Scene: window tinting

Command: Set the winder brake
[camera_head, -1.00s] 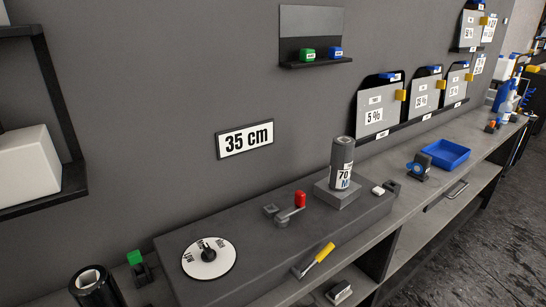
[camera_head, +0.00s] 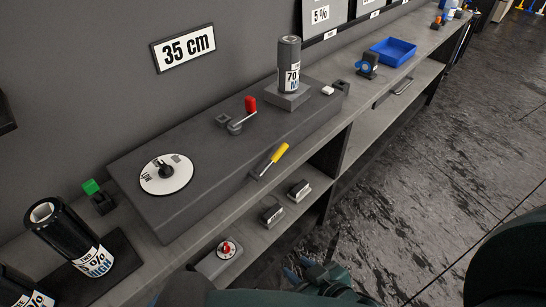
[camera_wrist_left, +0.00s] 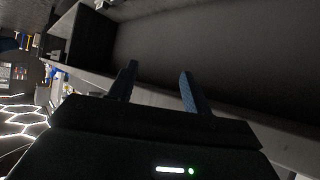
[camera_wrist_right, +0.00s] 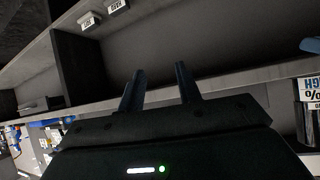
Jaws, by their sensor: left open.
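The winder is a long dark grey box (camera_head: 213,172) on the bench in the head view. A lever with a yellow handle (camera_head: 273,156) slants up from its front edge; I take it for the brake. A red-handled crank (camera_head: 248,108) and a white dial with a black knob (camera_head: 166,173) are on its top. My right gripper (camera_head: 298,268) is low in front of the bench, apart from the lever. It is open and empty in the right wrist view (camera_wrist_right: 160,88). My left gripper (camera_wrist_left: 157,85) is open and empty by the bench in the left wrist view.
A dark roll marked 70 (camera_head: 289,70) stands on a block at the winder's right end. Labelled black rolls (camera_head: 78,240) are at the left. A blue tray (camera_head: 392,52) is farther along. Below is a shelf with small labelled blocks (camera_head: 272,214) and a red-knobbed box (camera_head: 222,255).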

